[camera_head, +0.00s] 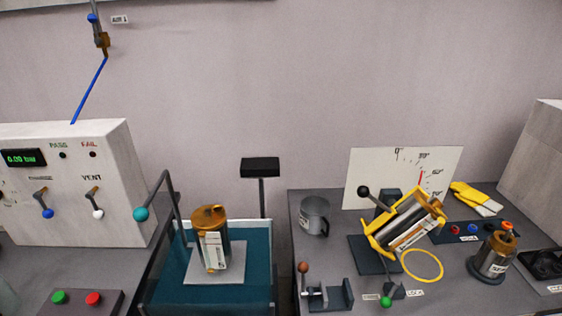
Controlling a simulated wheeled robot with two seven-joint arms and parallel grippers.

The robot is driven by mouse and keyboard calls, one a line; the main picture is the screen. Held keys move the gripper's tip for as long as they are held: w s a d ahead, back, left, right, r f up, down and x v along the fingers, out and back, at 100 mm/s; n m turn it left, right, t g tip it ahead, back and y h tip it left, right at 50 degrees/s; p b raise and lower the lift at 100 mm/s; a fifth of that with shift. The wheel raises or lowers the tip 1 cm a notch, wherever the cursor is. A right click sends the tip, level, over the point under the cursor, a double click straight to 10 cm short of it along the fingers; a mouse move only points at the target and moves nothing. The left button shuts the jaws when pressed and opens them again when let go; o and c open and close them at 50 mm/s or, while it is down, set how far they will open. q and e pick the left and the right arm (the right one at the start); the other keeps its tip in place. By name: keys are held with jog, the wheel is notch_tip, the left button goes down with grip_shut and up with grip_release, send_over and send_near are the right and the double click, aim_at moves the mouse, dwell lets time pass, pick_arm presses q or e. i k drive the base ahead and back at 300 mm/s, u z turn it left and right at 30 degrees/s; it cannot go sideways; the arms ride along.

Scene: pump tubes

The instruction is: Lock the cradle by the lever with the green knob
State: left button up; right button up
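The yellow cradle (373,240) stands on a dark base on the right-hand table, tilted, with a metal canister (412,221) in it. A black-knobbed lever (363,191) sticks up at its upper left. The green knob (386,301) is low in front of the cradle, near the table's front edge, beside a small dark block (396,290) and a label reading LOCK. Most of its lever is hard to make out. A white angle board (365,170) with a red pointer stands behind the cradle. Neither of my grippers is in view.
A grey mug (314,216), a second canister (494,253) and yellow gloves (475,198) are on the same table. A teal cart (255,270) stands left.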

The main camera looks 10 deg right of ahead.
aim_at(385, 303)
jog(key=z, duration=1.45)
jog(key=i, duration=0.15)
jog(key=u, duration=0.3)
jog(key=k, duration=0.5)
jog(key=u, duration=0.8)
jog(key=i, duration=0.7)
jog(key=z, duration=1)
